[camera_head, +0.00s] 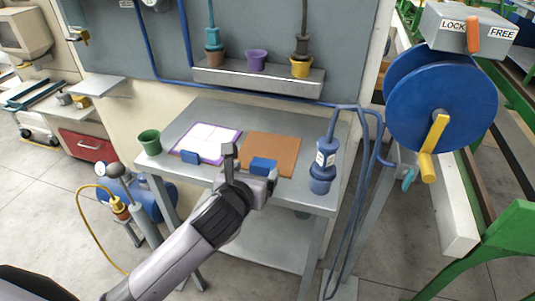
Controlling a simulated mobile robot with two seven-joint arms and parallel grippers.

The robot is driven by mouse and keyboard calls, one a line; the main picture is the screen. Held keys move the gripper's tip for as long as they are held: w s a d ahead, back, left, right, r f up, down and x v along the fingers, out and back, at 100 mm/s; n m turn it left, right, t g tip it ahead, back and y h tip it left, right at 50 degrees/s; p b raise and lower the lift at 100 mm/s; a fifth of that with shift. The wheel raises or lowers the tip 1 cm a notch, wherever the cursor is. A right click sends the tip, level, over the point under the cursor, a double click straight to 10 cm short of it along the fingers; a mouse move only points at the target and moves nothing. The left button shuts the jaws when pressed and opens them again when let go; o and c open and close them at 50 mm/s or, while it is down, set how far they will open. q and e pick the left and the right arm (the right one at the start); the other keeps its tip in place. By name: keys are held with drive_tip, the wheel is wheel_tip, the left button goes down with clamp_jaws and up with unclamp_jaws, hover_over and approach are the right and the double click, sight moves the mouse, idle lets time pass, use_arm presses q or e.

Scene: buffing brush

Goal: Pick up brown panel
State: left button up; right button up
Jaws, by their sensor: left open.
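The brown panel (279,149) lies flat on the grey table (214,118), right of centre. A blue block (263,166) shows at its front edge. My left gripper (247,163) is open above the table's front edge, close to the panel's front left corner. It covers part of that corner, and I cannot tell whether it touches the panel. My right gripper is out of view.
A white, purple-edged panel (208,139) lies left of the brown one, with a green cup (150,141) beyond it. A blue tool (324,158) stands at the right with hanging cables. A shelf (222,77) holds several cups. A blue reel (437,98) stands right.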

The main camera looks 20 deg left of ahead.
use_arm(q)
drive_tip(key=shift+x, duration=1.35)
drive_tip(key=c, duration=1.2)
drive_tip(key=shift+o, duration=0.2)
